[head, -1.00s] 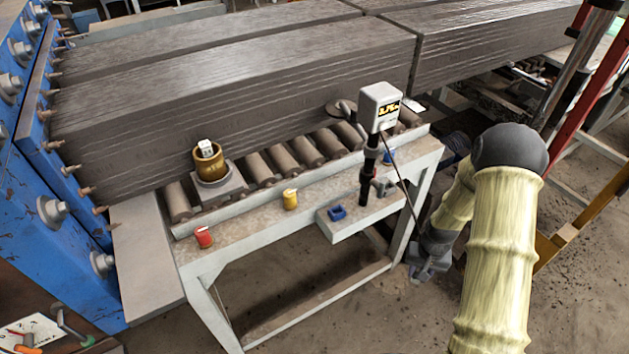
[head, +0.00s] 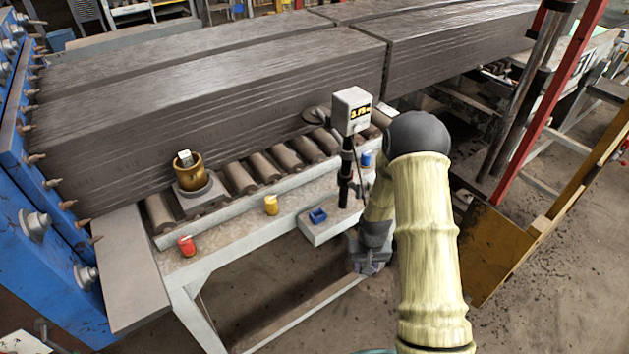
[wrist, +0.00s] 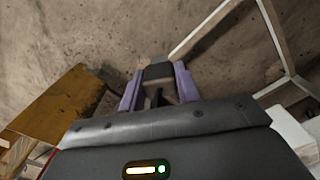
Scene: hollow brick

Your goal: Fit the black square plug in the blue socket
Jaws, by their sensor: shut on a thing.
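The blue socket (head: 318,215) is a small open square box on the pale lower shelf at the front of the roller bench in the head view. My gripper (head: 370,264) hangs low beside the bench, below and to the right of the socket and apart from it. In the wrist view my gripper (wrist: 158,86) has its two purple fingers shut on a dark block, the black square plug (wrist: 158,72). The plug cannot be made out in the head view. The socket cannot be made out in the wrist view.
Red (head: 187,246), yellow (head: 271,204) and blue (head: 366,159) small cylinders stand on the bench (head: 235,236). A display box (head: 351,110) on a black post rises behind the socket. A brass cup (head: 190,173) stands left. Orange-brown panel (head: 500,245) at right; open floor in front.

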